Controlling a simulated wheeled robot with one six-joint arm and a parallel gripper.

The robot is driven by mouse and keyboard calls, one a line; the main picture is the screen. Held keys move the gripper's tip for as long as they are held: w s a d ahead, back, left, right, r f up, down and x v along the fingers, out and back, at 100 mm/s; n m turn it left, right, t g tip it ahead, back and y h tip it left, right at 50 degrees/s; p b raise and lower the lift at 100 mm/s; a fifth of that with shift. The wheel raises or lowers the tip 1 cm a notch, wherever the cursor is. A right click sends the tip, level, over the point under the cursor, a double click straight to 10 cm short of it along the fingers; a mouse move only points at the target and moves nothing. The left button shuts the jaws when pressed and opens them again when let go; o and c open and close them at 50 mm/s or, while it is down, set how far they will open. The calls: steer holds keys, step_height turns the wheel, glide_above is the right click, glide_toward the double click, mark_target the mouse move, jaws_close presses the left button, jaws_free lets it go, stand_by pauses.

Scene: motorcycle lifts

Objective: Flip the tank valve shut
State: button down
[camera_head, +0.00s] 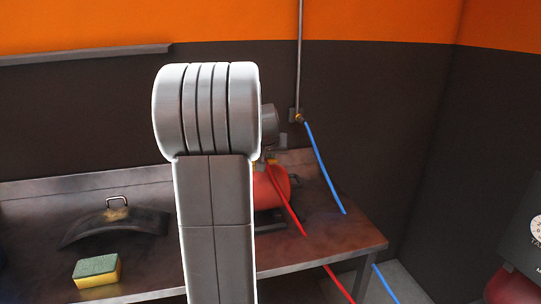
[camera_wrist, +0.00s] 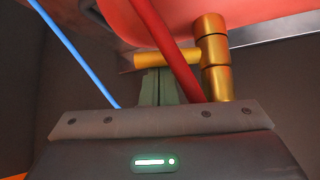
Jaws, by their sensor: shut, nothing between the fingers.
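The red tank (camera_head: 275,187) sits on the metal workbench, partly hidden behind my arm in the head view. In the wrist view the tank (camera_wrist: 190,18) fills the top. Brass fittings (camera_wrist: 212,55) stand at its right side, with a yellow-brass horizontal piece (camera_wrist: 165,60) reaching left from them; I cannot tell for sure whether this is the valve lever. My gripper (camera_wrist: 158,76) is shut and empty, its fingertips close to the horizontal piece; contact is unclear. In the head view my arm hides the gripper and most of the valve area.
A red hose (camera_wrist: 172,55) crosses right in front of the fittings. A blue hose (camera_head: 323,165) hangs from a wall outlet (camera_head: 298,116). A sponge (camera_head: 96,272) and a dark curved part with a handle (camera_head: 115,228) lie on the workbench (camera_head: 310,255) to the left.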

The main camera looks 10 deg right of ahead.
steer(key=shift+s+a+f+m+h+b, duration=0.2)
steer(key=shift+m+h+b, duration=0.35)
steer(key=shift+b, duration=0.6)
steer(key=shift+s+m+g+h+b, duration=0.35)
steer(key=shift+m+g+b, duration=0.25)
steer(key=shift+b, duration=0.55)
steer(key=m+h+b, duration=0.1)
steer(key=s+a+m+g+b, duration=0.1)
steer(key=m+b, duration=0.1)
steer(key=shift+s+r+m+h+b, duration=0.1)
steer(key=shift+m+h+b, duration=0.2)
steer(key=shift+h, duration=0.1)
steer(key=shift+s+a+r+m+g+h+b, duration=0.1)
steer(key=shift+s+a+m+g+h+b, duration=0.2)
steer(key=shift+m+g, duration=0.45)
steer(key=shift+s+a+m+g+h+b, duration=0.15)
steer(key=shift+a+m+g+h, duration=0.3)
steer(key=shift+m, duration=0.45)
steer(key=shift+s+a+m+g+h, duration=0.2)
steer(key=shift+a+m+g, duration=0.15)
steer(key=shift+m+g, duration=0.45)
steer(key=shift+s+a+m+g+h, duration=0.15)
steer(key=shift+a+m+g, duration=0.15)
steer(key=shift+m+g, duration=0.5)
steer(key=shift+a+p, duration=0.1)
steer(key=shift+p, duration=0.2)
steer(key=shift+a, duration=0.15)
steer(key=shift+r, duration=0.15)
